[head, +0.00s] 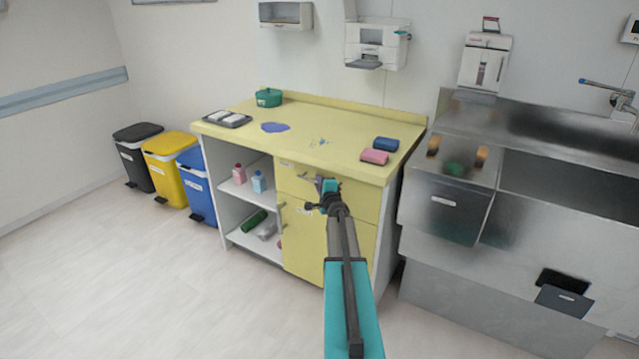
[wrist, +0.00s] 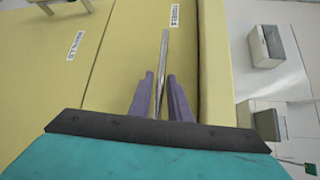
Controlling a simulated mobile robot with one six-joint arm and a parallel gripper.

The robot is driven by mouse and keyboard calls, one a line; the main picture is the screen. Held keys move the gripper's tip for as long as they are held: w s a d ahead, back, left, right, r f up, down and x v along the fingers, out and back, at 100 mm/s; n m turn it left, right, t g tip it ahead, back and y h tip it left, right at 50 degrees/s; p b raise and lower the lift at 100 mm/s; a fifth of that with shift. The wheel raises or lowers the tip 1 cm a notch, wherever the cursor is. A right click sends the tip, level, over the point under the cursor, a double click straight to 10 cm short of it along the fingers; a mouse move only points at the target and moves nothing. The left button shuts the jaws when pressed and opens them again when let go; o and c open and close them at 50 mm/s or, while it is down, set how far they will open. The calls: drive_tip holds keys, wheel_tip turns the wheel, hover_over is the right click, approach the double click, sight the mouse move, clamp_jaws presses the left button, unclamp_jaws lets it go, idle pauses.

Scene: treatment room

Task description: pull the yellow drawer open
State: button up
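The yellow drawer (head: 350,197) is the top front of the yellow cabinet, under the countertop, and looks flush and closed. Its bar handle (wrist: 164,55) runs between the two purple fingers of my gripper (wrist: 160,75) in the wrist view. A narrow gap shows beside the bar, so the fingers look open around it, not clamped. In the head view my gripper (head: 322,186) is at the drawer front, and the handle's left end (head: 304,176) shows beside it. My arm hides part of the drawer and of the yellow door (head: 304,240) below.
Open shelves (head: 237,195) with bottles are left of the drawer. The countertop (head: 300,125) overhangs above it. A steel sink unit (head: 450,200) stands close on the right. Black, yellow (head: 168,170) and blue bins stand at the left. The floor in front (head: 180,290) is clear.

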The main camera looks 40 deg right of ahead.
drive_tip(key=shift+w, duration=0.1)
clamp_jaws()
drive_tip(key=shift+d, duration=0.1)
drive_tip(key=shift+f, duration=0.1)
